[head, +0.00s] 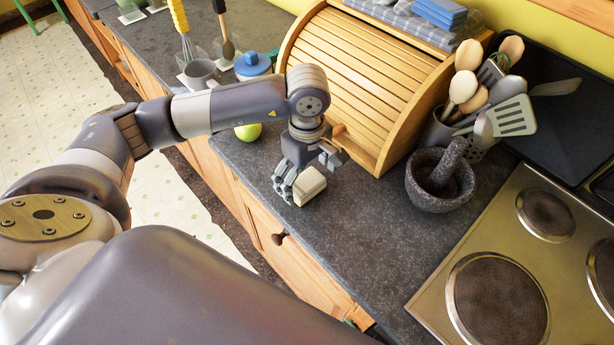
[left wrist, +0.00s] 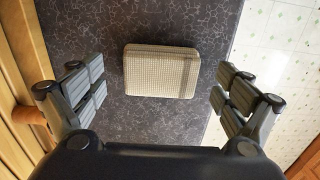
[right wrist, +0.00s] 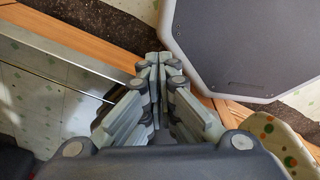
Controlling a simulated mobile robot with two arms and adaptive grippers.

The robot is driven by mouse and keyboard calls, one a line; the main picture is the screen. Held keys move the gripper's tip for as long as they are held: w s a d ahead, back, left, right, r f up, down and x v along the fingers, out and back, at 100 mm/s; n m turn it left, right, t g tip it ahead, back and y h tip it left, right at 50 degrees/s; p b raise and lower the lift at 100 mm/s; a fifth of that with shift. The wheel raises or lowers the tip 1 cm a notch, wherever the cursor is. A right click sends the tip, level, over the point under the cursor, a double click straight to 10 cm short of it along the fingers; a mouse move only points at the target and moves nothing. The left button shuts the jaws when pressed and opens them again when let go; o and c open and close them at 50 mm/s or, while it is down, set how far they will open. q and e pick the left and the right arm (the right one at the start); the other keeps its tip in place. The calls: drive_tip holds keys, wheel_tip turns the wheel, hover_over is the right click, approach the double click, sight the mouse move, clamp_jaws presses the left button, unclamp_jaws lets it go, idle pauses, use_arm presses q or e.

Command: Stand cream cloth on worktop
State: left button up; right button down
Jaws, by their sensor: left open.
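The cream cloth (head: 310,186) is a small folded, block-like bundle on the dark speckled worktop (head: 335,235), in front of the roll-top bread bin. In the left wrist view the cloth (left wrist: 161,71) shows a woven face and lies between the open fingers, with a gap on both sides. My left gripper (head: 309,168) is open and empty over the cloth, and its fingers partly hide it in the head view. My right gripper (right wrist: 160,62) is shut with nothing visible between its fingers. It is out of the head view.
The wooden bread bin (head: 360,75) stands just behind my left gripper. A stone mortar (head: 440,182) and a utensil pot are to the right, then the hob (head: 530,260). A green apple (head: 248,132) and a blue-lidded jar (head: 252,66) are behind my left arm. Worktop in front is clear.

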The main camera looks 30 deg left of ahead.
use_arm(q)
drive_tip(key=shift+r+p, duration=1.45)
drive_tip(key=shift+r, duration=1.75)
wheel_tip(320, 180, up, 12)
